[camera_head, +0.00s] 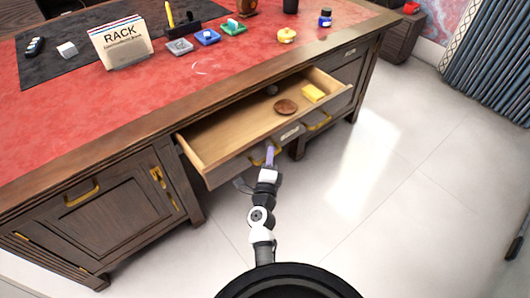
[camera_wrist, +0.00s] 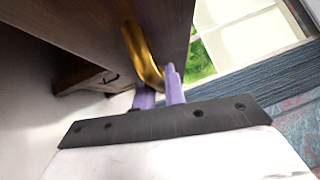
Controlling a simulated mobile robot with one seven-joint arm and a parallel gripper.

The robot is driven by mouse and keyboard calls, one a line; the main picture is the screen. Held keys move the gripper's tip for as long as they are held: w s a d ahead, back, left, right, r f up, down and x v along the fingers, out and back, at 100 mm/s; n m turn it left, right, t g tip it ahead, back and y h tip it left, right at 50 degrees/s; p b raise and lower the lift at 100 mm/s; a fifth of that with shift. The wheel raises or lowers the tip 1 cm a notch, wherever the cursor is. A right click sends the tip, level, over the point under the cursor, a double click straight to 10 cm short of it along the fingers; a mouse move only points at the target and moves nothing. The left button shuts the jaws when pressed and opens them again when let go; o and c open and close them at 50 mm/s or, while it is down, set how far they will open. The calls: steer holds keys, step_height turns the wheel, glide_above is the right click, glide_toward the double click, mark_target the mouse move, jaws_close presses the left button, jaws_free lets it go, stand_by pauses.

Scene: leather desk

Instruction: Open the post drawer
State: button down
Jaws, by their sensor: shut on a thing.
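The wide middle drawer (camera_head: 222,140) under the desk top is pulled well out, showing its pale wooden inside. A label plate (camera_head: 290,133) sits on its front, but its writing is too small to read. My gripper (camera_head: 269,154) is at the drawer's brass handle (camera_head: 257,160), low on the front. In the wrist view, the purple fingers of my gripper (camera_wrist: 160,84) are shut on the curved brass handle (camera_wrist: 141,52). The fingers partly hide where they meet the bar.
A yellow block (camera_head: 313,93), a brown disc (camera_head: 286,106) and a small grey round thing (camera_head: 272,90) lie in the drawer. A cabinet door (camera_head: 100,205) is at the left. The pale floor (camera_head: 390,200) in front is clear.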

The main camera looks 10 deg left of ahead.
steer(key=shift+s+d, duration=0.45)
steer(key=shift+d, duration=0.2)
steer(key=shift+s+d, duration=0.45)
steer(key=shift+d, duration=0.15)
steer(key=c, duration=1.5)
jaws_free()
